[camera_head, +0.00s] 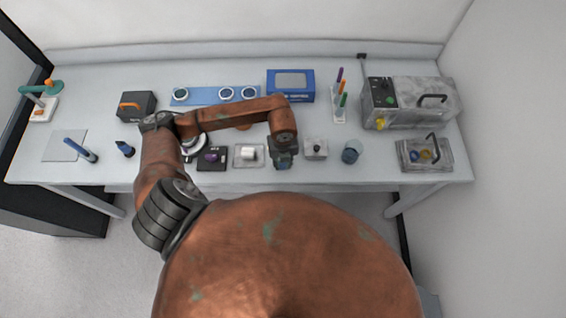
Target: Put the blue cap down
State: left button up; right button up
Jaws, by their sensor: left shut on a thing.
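My left gripper (284,151) is over the front middle of the bench, pointing down. It is shut on a small dark blue thing, the blue cap (284,164), which shows only in part below the fingers. I cannot tell whether the cap touches the bench top. My right gripper is not in view.
A small grey box with a knob (316,149) stands just right of the gripper, then a dark blue cup (352,152). A blue box (291,84) stands behind. The bench's front edge (300,186) is near.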

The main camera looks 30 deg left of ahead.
pick_arm(q)
jog(key=shift+o, duration=1.1)
jog(key=shift+f, duration=0.15)
jog(key=o, duration=0.5)
jog(key=shift+r, duration=0.25)
notch_tip(320, 180, up, 12)
jog(key=shift+f, duration=0.1)
